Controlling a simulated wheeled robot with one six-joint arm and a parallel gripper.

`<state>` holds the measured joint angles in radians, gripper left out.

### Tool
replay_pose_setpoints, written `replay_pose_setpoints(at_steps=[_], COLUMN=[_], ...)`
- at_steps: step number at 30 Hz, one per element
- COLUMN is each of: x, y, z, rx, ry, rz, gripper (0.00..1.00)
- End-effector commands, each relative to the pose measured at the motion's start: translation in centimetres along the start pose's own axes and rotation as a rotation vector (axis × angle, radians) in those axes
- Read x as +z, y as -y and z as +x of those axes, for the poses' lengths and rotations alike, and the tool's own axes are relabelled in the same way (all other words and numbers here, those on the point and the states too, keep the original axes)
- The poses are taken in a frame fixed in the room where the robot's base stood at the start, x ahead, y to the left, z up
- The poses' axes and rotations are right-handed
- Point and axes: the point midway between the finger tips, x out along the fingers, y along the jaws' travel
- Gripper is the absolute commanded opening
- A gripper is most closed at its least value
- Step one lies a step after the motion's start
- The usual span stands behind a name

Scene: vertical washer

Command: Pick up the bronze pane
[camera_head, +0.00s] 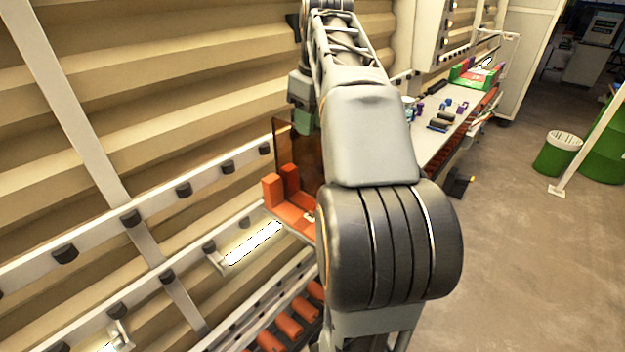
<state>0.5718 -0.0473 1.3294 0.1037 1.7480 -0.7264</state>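The bronze pane (284,145) is a dark, see-through amber sheet. It stands upright behind an orange holder (292,212), left of my arm. Its right part is hidden behind my arm. My gripper (303,122) seems to be the grey-green end part hanging down at the pane's upper edge. Its fingers are too small and covered to make out. I cannot tell whether they touch the pane or are open or shut.
A rail with black rollers (183,190) runs along the corrugated wall at left. Orange rollers (287,325) lie below. A white workbench (440,140) with small parts stands behind my arm. Green bins (558,153) stand at right. The floor between is clear.

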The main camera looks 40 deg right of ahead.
Motion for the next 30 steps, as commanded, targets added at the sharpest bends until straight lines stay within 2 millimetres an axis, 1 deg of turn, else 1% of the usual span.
replay_pose_setpoints(at_steps=[5, 12, 15, 19, 25, 26, 30], x=[0.1, 0.2, 0.2, 0.2, 0.2, 0.2, 0.2], y=[0.0, -0.1, -0.1, -0.1, -0.1, -0.1, -0.1], z=[0.9, 4.0, 4.9, 5.5, 5.5, 5.5, 5.5], rx=[-0.001, -0.002, -0.002, 0.000, 0.000, 0.000, 0.000], ry=[0.001, 0.002, 0.002, 0.001, 0.000, 0.000, 0.000], rz=[0.000, 0.000, -0.001, 0.000, 0.000, 0.000, 0.000], gripper=[0.36, 0.36, 0.36, 0.36, 0.36, 0.34, 0.21])
